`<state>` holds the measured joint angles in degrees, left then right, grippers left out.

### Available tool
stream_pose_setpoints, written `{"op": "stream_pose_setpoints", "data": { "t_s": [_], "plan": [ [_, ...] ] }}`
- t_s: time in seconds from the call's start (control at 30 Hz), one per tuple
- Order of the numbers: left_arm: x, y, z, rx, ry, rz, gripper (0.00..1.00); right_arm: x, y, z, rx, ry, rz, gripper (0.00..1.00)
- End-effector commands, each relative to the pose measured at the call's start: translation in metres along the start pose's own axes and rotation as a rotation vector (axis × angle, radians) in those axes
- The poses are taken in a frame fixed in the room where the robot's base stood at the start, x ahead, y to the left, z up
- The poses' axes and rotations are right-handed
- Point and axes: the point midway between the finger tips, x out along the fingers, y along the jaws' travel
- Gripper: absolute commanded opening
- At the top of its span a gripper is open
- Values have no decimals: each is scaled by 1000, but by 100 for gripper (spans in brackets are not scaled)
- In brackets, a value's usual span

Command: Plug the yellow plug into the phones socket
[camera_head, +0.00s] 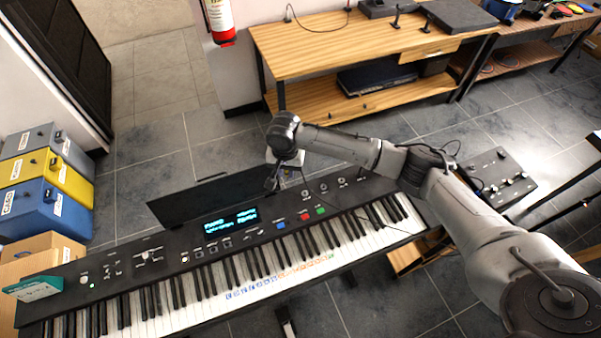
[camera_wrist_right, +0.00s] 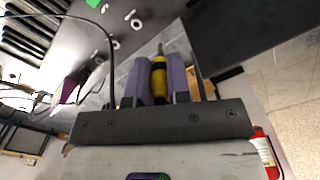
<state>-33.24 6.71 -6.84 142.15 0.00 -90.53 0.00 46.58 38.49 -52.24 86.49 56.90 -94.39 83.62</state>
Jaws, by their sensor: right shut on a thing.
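The yellow plug (camera_wrist_right: 158,82) is clamped between the two purple-grey fingers of my right gripper (camera_wrist_right: 160,75) in the right wrist view, its metal tip pointing up in the picture. In the head view my right gripper (camera_head: 272,182) is at the rear edge of the black keyboard (camera_head: 165,243), just right of its display; the plug is too small to make out there. I cannot pick out the phones socket in either view. My left gripper is not in view.
A dark music rest (camera_head: 190,200) stands behind the display (camera_head: 231,219), close to my right gripper. A black cable (camera_wrist_right: 108,45) curves beside the gripper. A wooden bench (camera_head: 330,50) stands behind. Toolboxes (camera_head: 45,185) are at the left. Tiled floor lies clear between keyboard and bench.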

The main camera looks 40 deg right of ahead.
Motion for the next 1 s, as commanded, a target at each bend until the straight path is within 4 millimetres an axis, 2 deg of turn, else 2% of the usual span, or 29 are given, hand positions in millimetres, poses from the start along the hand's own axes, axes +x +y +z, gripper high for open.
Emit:
{"op": "stream_pose_setpoints", "data": {
  "t_s": [0.1, 0.3, 0.67, 1.0],
  "plan": [
    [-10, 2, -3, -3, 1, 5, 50, 31, 21, -11, 124, -5, 4, 0],
    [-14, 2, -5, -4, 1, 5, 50, 60, 42, -20, 236, -1, 1, 0],
    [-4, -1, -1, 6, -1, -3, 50, 76, 48, -22, 260, 0, -2, 0],
    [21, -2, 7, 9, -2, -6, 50, 96, 48, -22, 258, 1, -2, 0]
  ]
}}
